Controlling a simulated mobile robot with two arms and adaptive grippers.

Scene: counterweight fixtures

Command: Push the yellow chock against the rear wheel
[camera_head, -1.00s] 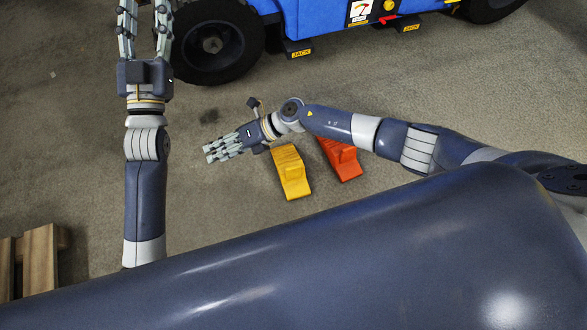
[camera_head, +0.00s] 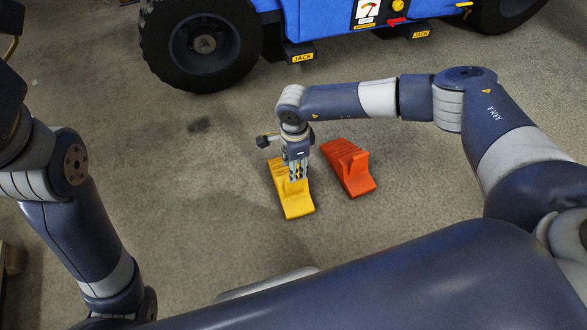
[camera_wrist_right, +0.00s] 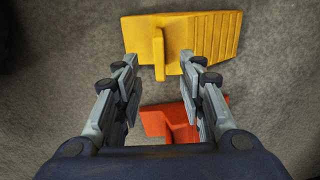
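The yellow chock (camera_head: 297,203) lies on the floor, clear of the blue vehicle's left wheel (camera_head: 203,45). Another wheel (camera_head: 497,4) is cut by the top edge; I cannot tell which is the rear one. My right gripper (camera_head: 298,178) points down over the chock and hides part of it. In the right wrist view, the right gripper (camera_wrist_right: 160,76) is open, and the upright grip of the yellow chock (camera_wrist_right: 190,38) shows between its fingertips. I cannot tell if they touch. My left arm is at the left edge; its fingers are out of view.
An orange-red chock (camera_head: 350,168) lies right of the yellow one and also shows in the right wrist view (camera_wrist_right: 172,120). A jack foot (camera_head: 299,52) marked JACK stands beside the left wheel. The floor between wheel and chocks is clear.

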